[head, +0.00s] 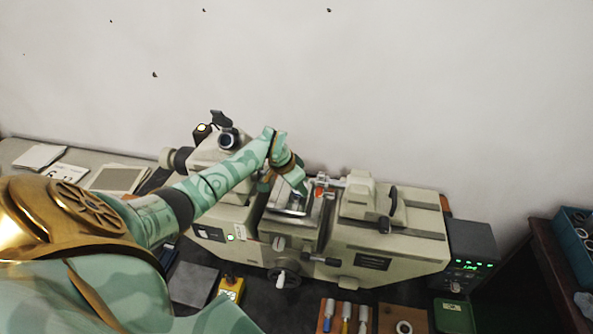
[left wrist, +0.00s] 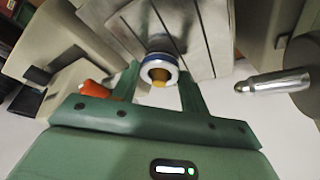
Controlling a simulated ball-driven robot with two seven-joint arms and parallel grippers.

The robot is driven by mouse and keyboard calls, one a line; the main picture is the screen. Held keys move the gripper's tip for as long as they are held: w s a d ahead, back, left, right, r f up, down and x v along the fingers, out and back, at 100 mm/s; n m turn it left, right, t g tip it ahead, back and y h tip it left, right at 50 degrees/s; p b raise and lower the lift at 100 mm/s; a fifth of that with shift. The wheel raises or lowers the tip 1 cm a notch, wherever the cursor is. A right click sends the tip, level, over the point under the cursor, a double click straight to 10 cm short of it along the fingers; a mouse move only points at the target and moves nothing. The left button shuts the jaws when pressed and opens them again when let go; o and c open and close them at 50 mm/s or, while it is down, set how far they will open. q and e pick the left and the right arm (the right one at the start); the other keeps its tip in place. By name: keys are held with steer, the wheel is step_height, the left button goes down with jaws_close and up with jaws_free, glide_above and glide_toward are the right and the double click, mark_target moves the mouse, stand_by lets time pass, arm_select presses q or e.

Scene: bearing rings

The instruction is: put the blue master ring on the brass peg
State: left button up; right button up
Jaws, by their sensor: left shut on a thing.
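In the left wrist view the blue master ring (left wrist: 146,72), silver-faced with a blue band, sits between the two fingers of my left gripper (left wrist: 160,78), which is shut on it. The brass peg (left wrist: 158,83) shows as a brass-coloured end in the ring's hole and at its lower edge. I cannot tell how far the ring is around it. In the head view my left gripper (head: 299,189) reaches down over the middle of the measuring machine. The ring and peg are hidden there. My right gripper is not in view.
The beige measuring machine (head: 395,240) fills the middle of the bench. A metal spindle (left wrist: 275,82) and an orange-red part (left wrist: 95,90) flank the gripper. A loose ring (head: 404,328) lies at the front. A blue crate (head: 572,240) with rings stands at right.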

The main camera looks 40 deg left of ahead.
arm_select(q)
steer(key=shift+f, duration=0.25)
stand_by(0.6)
steer(key=o, duration=1.1)
steer(key=shift+o, duration=0.2)
step_height(320, 180, up, 3)
steer(key=p, duration=0.3)
steer(key=shift+r, duration=0.45)
step_height(320, 180, up, 5)
steer(key=shift+f, duration=0.2)
steer(key=shift+s+f, duration=0.1)
